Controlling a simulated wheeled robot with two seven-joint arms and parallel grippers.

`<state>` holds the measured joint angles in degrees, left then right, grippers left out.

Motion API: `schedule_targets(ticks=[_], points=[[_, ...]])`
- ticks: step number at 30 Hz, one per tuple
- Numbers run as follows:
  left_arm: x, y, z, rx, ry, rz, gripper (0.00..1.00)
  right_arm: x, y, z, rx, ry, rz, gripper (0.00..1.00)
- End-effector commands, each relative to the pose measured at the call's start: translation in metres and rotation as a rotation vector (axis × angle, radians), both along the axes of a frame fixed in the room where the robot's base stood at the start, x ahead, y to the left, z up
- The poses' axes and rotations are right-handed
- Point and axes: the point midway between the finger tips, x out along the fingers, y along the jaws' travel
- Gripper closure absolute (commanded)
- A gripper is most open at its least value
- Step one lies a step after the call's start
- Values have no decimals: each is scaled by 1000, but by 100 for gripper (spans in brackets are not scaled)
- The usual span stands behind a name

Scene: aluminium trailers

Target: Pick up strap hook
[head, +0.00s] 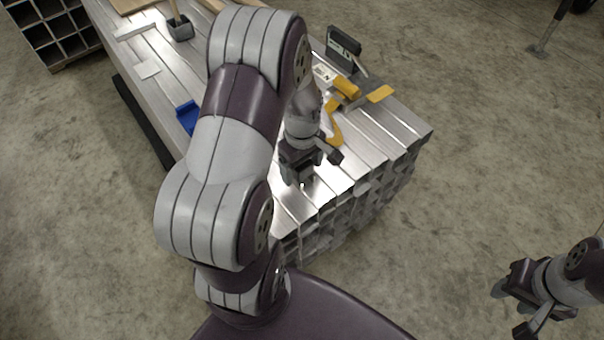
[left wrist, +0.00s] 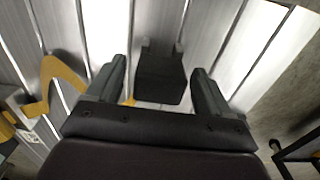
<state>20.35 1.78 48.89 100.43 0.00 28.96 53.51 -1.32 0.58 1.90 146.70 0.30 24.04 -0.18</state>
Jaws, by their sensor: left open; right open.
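A dark block-like piece (left wrist: 160,78) with two short grey prongs lies on the aluminium stack in the left wrist view. It appears to be the strap hook, though its shape is not fully clear. My left gripper (left wrist: 160,88) is open, with one finger on each side of the piece and gaps between. In the head view my left gripper (head: 314,168) is low over the near end of the stack (head: 395,125), and my arm and gripper hide much of what lies beneath. My right gripper (head: 510,311) is open and empty, away from the stack at the lower right.
A yellow-handled tool (head: 335,125) lies close beside the left gripper. Beyond it are a dark upright case (head: 343,45) and a yellow piece (head: 381,94). A blue item (head: 187,116) and a mallet (head: 180,28) lie farther left.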

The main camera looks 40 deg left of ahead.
Motion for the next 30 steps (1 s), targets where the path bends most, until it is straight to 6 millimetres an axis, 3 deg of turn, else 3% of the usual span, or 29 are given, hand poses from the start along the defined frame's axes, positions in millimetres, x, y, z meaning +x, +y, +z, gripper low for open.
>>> schedule_targets(ticks=[1,3,9,15,23,30], points=[[0,0,-16,0,1,0,19,0,0,-12,0,1,0,57],[0,0,-23,0,0,0,19,0,0,-14,0,1,0,57],[0,0,-21,1,-1,0,19,0,0,-11,0,0,0,57],[0,0,-21,1,-1,0,81,0,0,-11,0,0,0,57],[0,0,-20,1,-1,0,81,0,0,-10,0,0,0,57],[1,0,10,1,-3,0,81,0,0,8,0,0,0,57]])
